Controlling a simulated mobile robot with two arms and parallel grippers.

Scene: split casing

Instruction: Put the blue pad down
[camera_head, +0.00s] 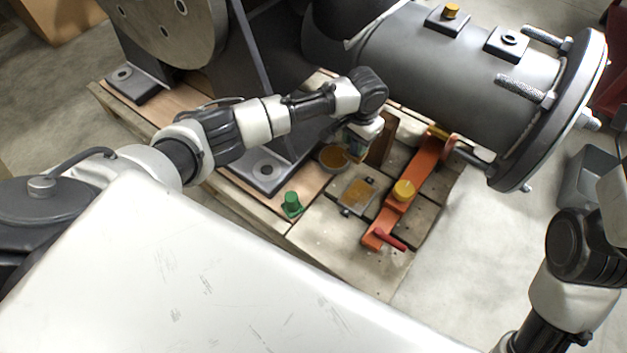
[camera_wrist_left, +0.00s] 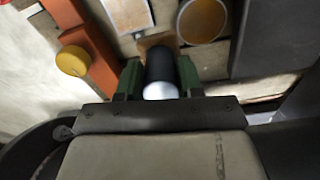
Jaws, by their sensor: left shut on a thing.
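My left gripper (camera_head: 360,150) is over the wooden bench, beside the round dish; its fingertips are hard to make out in the head view. In the left wrist view, its two green fingers (camera_wrist_left: 158,80) are shut on a dark cylindrical piece (camera_wrist_left: 160,66) with a silver-white rounded end. I cannot tell a blue colour on this held piece, nor any other blue pad in view. Its far end points toward a brown wooden patch (camera_wrist_left: 155,42); whether it touches is unclear. My right arm shows at the right edge of the head view, but its gripper is not visible.
A round dish (camera_head: 333,157) and square plate (camera_head: 358,193), both amber-faced, lie nearby. An orange bar (camera_head: 428,160) with a yellow knob (camera_head: 403,190) and red handle (camera_head: 390,238) runs alongside. A green piece (camera_head: 291,204) stands left. A large grey flanged cylinder (camera_head: 460,65) looms behind.

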